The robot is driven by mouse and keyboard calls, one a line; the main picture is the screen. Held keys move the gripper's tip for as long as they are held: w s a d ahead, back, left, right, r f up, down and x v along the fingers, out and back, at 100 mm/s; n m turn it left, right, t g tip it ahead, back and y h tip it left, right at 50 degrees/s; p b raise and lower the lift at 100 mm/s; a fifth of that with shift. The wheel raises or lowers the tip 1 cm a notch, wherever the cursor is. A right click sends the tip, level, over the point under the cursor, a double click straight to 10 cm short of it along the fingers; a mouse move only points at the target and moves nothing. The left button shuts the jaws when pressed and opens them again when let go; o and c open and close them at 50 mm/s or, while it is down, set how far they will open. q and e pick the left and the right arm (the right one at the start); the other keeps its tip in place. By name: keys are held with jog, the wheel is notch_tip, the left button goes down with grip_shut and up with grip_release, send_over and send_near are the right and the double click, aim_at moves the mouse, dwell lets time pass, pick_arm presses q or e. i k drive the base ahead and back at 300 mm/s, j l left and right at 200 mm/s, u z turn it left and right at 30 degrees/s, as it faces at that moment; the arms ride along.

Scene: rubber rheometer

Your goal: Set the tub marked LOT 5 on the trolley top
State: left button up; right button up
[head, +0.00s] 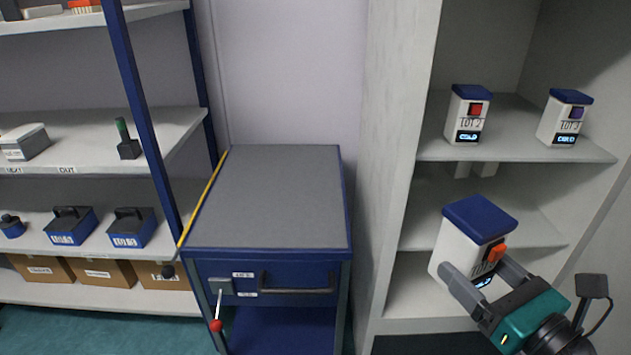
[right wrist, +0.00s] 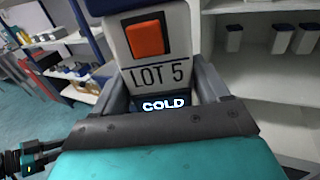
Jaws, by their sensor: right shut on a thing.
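The tub marked LOT 5 (head: 462,245) is white with a blue lid and an orange square. In the right wrist view its label and a lit COLD display show on the tub (right wrist: 160,72). My right gripper (head: 475,277) is shut on this tub, with one finger on each side, and holds it in front of the right-hand shelves. The trolley top (head: 275,195) is a bare grey surface on a blue trolley, left of the held tub in the head view.
Tubs LOT 2 (head: 467,114) and LOT 3 (head: 564,117) stand on the upper shelf of the white cabinet (head: 388,150). A yellow strip (head: 203,195) runs along the trolley's left edge. The trolley's drawer has a dark handle (head: 297,284). Blue-framed shelves (head: 135,90) stand at left.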

aim_at(271, 216)
jog(key=i+j, duration=0.15)
jog(key=j, duration=0.25)
jog(key=i+j, duration=0.1)
jog(key=j, duration=0.3)
jog(key=i+j, duration=0.15)
jog(key=j, duration=0.25)
jog(key=i+j, duration=0.15)
jog(key=j, duration=0.25)
jog(key=i+j, duration=0.15)
jog(key=j, duration=0.25)
jog(key=i+j, duration=0.1)
jog(key=j, duration=0.3)
